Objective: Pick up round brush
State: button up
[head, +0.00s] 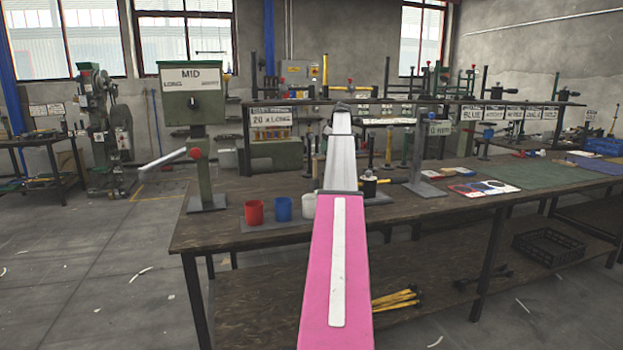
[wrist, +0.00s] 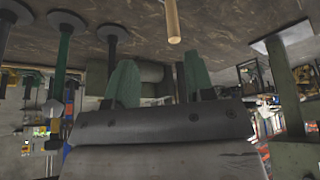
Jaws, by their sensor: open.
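I cannot pick out the round brush for certain in either view. In the wrist view, which looks upside down, a pale wooden handle (wrist: 173,20) reaches in from the dark tabletop at the top edge; what it belongs to is out of the frame. My gripper (wrist: 160,78) shows there with two green fingers spread apart and nothing seen between them. The wooden handle is beyond the fingertips, apart from them. In the head view my pink and white arm reaches over the workbench (head: 225,188) and hides most of my gripper.
A green MID press (head: 193,92) stands at the bench's left end. Red cup (head: 254,212), blue cup (head: 283,208) and a white cup (head: 308,205) stand near the front edge. Upright tools and a post with a sign (head: 418,150) stand right of my arm. A black crate (head: 549,247) sits below.

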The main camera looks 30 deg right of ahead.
aim_at(314, 164)
jog(key=shift+n, duration=0.4)
jog(key=shift+w+a+r+x, duration=0.15)
jog(key=shift+a+x, duration=0.25)
jog(key=shift+x, duration=1.5)
jog(key=shift+w+a+r+x, duration=0.1)
jog(key=shift+a+x, duration=0.3)
jog(key=shift+x, duration=1.5)
jog(key=shift+w+a+r+x, duration=0.15)
jog(key=shift+a+x, duration=0.25)
jog(key=shift+x, duration=1.55)
grip_shut()
